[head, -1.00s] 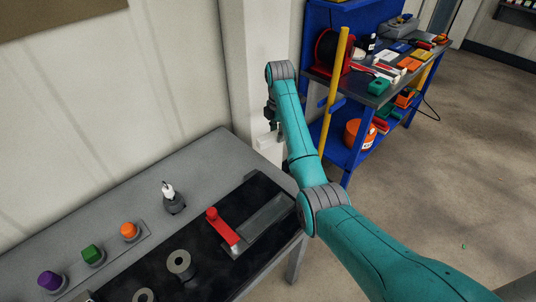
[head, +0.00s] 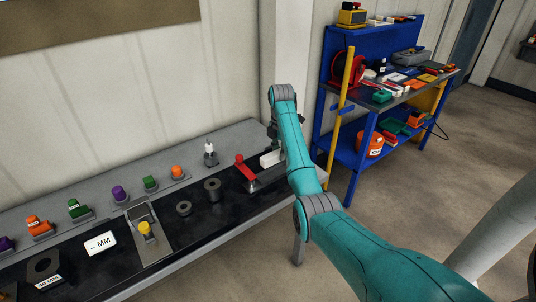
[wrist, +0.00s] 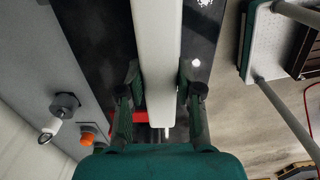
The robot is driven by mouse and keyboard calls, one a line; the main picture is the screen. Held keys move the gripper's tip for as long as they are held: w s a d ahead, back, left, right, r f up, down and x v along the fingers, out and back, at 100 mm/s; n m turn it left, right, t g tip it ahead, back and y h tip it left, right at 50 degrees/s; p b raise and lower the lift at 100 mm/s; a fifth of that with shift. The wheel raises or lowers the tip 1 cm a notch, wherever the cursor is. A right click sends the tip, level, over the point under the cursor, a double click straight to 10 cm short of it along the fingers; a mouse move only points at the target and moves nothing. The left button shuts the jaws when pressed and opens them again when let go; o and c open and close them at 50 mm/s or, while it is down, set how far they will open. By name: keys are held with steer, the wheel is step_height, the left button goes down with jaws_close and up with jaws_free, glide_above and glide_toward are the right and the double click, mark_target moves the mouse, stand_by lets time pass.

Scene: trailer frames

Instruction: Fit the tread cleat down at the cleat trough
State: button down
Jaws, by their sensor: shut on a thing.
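The tread cleat is a long, plain white bar; it runs up the middle of the wrist view (wrist: 157,45). My gripper (wrist: 158,75) is shut on it, with one dark green finger on each side. In the head view the white cleat (head: 270,158) shows beside the red lever, just left of my arm, at the bench's right end. The cleat trough is mostly hidden by my arm and the cleat, so I cannot tell whether the cleat touches it. The red lever (head: 246,168) stands on a grey base at the trough's near end.
The grey bench (head: 120,168) carries coloured knobs, a white-tipped switch (head: 209,150), dark rings (head: 212,190) and a yellow knob (head: 145,229) left of the trough. A blue workbench (head: 350,150) with a yellow post stands to the right. Open floor lies in front.

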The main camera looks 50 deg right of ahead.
steer(key=shift+w+a, duration=0.1)
steer(key=shift+a, duration=0.15)
steer(key=shift+f, duration=0.15)
steer(key=shift+d+f, duration=0.1)
steer(key=shift+f, duration=2.8)
steer(key=c, duration=0.7)
jaws_free()
steer(key=shift+f, duration=0.1)
